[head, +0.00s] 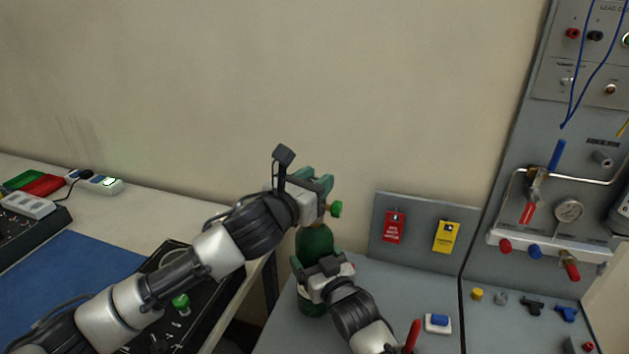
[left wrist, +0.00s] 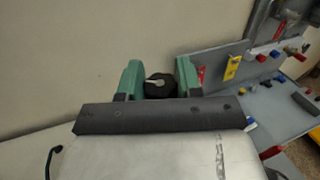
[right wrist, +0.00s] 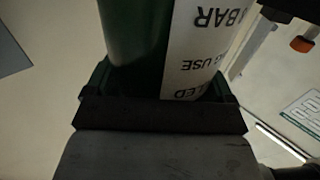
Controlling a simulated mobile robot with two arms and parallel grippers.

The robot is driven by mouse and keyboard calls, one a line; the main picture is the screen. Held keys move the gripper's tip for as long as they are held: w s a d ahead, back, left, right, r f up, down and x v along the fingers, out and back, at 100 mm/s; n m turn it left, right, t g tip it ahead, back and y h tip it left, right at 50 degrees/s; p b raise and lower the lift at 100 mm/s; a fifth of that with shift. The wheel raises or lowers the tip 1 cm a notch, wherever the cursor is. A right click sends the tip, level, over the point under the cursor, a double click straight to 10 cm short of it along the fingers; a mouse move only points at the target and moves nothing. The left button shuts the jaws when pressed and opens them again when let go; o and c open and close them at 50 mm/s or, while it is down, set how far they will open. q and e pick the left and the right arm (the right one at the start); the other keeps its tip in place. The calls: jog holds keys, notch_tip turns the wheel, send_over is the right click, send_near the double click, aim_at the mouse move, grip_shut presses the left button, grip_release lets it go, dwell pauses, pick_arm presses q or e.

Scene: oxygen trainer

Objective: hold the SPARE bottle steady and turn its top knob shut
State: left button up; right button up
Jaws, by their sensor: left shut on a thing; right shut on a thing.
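The green SPARE bottle (head: 314,241) stands upright at the left edge of the grey bench. My left gripper (head: 318,188) is at its top, above the shoulder. In the left wrist view, the black top knob (left wrist: 158,86) with a pale pointer sits between the left gripper's green fingers (left wrist: 158,78), which are shut on it. My right gripper (head: 320,272) is shut around the bottle's body from the front. The right wrist view shows the green body (right wrist: 135,30) and its white label (right wrist: 205,50) close up. A green side fitting (head: 335,209) sticks out right of the valve.
A grey board with a red tag (head: 394,227) and a yellow tag (head: 446,237) stands behind the bottle. A panel with a gauge (head: 569,209) is at right. A blue mat (head: 75,275) and black tray (head: 175,325) lie left. A blue-white block (head: 438,323) is on the bench.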

pick_arm(q)
jog(key=m+g+h, duration=0.5)
jog(key=shift+r+g, duration=0.1)
jog(key=shift+g, duration=0.6)
jog(key=o, duration=0.9)
jog(key=shift+a, duration=0.1)
jog(key=v, duration=1.2)
jog(key=shift+f, duration=0.35)
